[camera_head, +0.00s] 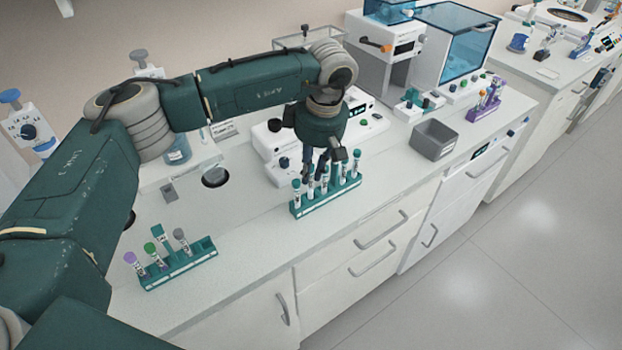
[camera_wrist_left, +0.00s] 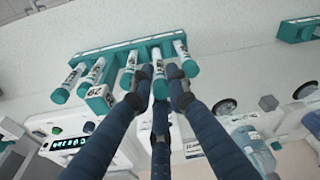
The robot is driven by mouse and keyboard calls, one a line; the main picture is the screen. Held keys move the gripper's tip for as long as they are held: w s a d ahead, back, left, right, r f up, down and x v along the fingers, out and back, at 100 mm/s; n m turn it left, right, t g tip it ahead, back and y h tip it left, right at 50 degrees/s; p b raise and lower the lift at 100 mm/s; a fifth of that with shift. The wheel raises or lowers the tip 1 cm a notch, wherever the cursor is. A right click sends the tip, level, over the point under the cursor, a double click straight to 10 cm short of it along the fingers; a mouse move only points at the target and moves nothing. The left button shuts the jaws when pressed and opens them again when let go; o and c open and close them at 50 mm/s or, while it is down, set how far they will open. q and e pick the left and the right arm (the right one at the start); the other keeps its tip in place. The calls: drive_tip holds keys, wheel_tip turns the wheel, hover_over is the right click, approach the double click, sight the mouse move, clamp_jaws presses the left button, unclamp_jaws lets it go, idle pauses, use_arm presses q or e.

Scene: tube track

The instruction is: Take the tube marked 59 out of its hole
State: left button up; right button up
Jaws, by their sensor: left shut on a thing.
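A teal rack (camera_head: 328,199) holds several upright tubes with teal caps near the front edge of the bench. It also shows in the left wrist view (camera_wrist_left: 120,47), where a small sign (camera_wrist_left: 99,97) on it seems to read 62. My left gripper (camera_head: 325,169) is over the middle of this rack, pointing down. In the left wrist view its fingers (camera_wrist_left: 159,76) are closed around the top of one teal-capped tube (camera_wrist_left: 156,54). The fingers hide part of that tube, and I cannot read its mark. I cannot tell whether it has risen in its hole. My right gripper is out of view.
A second teal rack (camera_head: 180,263) with purple, green and grey capped tubes stands at the front left. A grey bin (camera_head: 433,140) and a purple rack (camera_head: 484,106) are to the right. White instruments stand behind. Bare bench lies between the two teal racks.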

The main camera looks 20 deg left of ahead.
use_arm(q)
wheel_tip(320, 180, up, 17)
drive_tip(key=b, duration=0.3)
drive_tip(key=shift+r+b, duration=0.2)
drive_tip(key=shift+b, duration=0.1)
drive_tip(key=shift+c, duration=0.2)
drive_tip(key=shift+f, duration=0.1)
